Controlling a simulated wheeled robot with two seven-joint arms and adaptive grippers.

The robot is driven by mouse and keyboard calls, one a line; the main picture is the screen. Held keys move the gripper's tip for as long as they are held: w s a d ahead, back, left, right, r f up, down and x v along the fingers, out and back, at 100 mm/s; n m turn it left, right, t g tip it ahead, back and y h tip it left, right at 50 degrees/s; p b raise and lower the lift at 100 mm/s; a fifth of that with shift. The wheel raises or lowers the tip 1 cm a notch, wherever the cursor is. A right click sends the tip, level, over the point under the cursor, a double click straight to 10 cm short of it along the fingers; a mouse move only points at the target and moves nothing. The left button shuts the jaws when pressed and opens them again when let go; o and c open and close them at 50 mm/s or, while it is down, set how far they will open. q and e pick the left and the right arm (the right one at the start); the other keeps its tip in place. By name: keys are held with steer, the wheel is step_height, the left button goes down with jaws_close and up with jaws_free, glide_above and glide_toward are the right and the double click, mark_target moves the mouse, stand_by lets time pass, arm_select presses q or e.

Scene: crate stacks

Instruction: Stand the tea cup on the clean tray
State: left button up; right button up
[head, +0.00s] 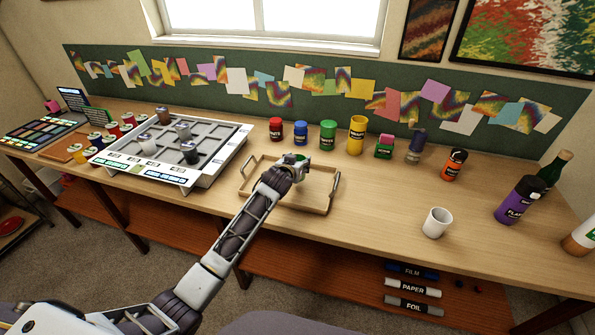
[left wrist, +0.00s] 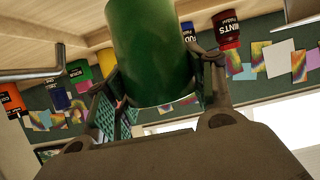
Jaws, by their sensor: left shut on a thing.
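A light wooden tray (head: 318,207) with metal handles lies mid-table; its visible part looks bare. My left gripper (head: 297,164) is over the tray's back part and hides some of it. In the left wrist view the gripper (left wrist: 158,95) is shut on a green cylinder (left wrist: 152,45). Only a little of the held thing shows in the head view, and I cannot tell whether it touches the tray. A white cup (head: 437,223) stands upright on the table to the right, apart from the tray. I cannot tell which is the tea cup. My right gripper is out of view.
A white compartment rack (head: 215,165) with several small cups stands left of the tray. Behind the tray are red (head: 275,130), green (head: 328,135) and yellow (head: 356,135) jars. A purple bottle (head: 520,200) stands far right. The table around the white cup is clear.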

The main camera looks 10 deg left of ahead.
arm_select(q)
steer(key=shift+f, duration=1.8)
steer(key=shift+f, duration=0.15)
steer(key=o, duration=1.1)
steer(key=shift+v, duration=6.05)
steer(key=shift+s, duration=0.1)
